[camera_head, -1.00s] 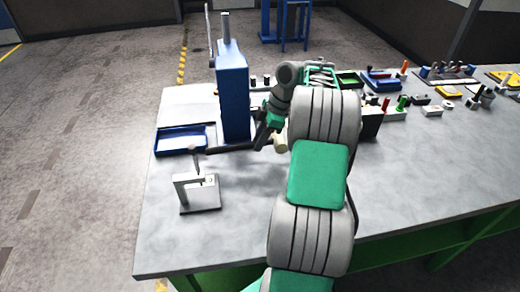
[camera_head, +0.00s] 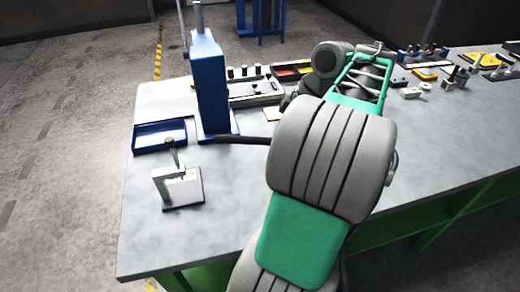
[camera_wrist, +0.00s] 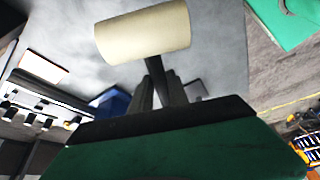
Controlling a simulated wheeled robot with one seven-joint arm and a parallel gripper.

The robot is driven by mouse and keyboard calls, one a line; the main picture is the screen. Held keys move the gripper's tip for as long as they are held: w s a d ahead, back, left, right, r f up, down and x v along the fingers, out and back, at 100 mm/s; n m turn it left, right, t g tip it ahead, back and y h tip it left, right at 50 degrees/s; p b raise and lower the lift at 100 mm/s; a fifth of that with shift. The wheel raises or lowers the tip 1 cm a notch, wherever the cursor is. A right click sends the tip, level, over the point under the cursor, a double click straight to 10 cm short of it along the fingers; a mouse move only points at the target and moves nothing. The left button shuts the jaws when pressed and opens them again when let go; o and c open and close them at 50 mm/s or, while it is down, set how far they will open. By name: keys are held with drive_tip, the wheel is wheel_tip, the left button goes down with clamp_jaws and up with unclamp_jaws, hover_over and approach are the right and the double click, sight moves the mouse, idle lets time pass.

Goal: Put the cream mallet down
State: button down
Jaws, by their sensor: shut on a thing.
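The cream mallet shows in the wrist view, with its pale cylindrical head (camera_wrist: 143,32) out beyond my fingertips. My gripper (camera_wrist: 158,78) is shut on its dark handle, just behind the head. The grey table top lies behind the mallet head in that view; I cannot tell the gap between them. In the head view my own arm covers the gripper and the mallet head.
A tall blue press (camera_head: 210,85) stands on the table (camera_head: 140,240), with a blue tray (camera_head: 160,138) left of it. A small clamp fixture (camera_head: 182,190) is nearer. A parts tray (camera_head: 252,92) is behind the press. The front left is clear.

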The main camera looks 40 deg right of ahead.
drive_tip(key=shift+s, duration=0.2)
drive_tip(key=w+d+f, duration=0.2)
drive_tip(key=w, duration=0.1)
drive_tip(key=w+d+f, duration=0.3)
drive_tip(key=w+d+f+p, duration=0.1)
drive_tip(key=w+d+f, duration=0.1)
drive_tip(key=w+f, duration=0.1)
drive_tip(key=shift+w+d+f, duration=0.2)
drive_tip(key=shift+w+d, duration=0.15)
drive_tip(key=shift+w, duration=0.15)
drive_tip(key=shift+w+d+f, duration=0.2)
drive_tip(key=shift+f, duration=0.1)
drive_tip(key=shift+w+d+f, duration=0.1)
drive_tip(key=shift+w+f, duration=0.05)
drive_tip(key=shift+f, duration=0.85)
drive_tip(key=shift+w+d+f, duration=0.1)
drive_tip(key=shift+f, duration=0.85)
drive_tip(key=shift+f, duration=0.1)
drive_tip(key=c, duration=1.7)
unclamp_jaws()
drive_tip(key=shift+f, duration=0.2)
drive_tip(key=shift+c, duration=0.2)
drive_tip(key=o, duration=0.5)
drive_tip(key=shift+r, duration=0.1)
drive_tip(key=shift+c, duration=0.2)
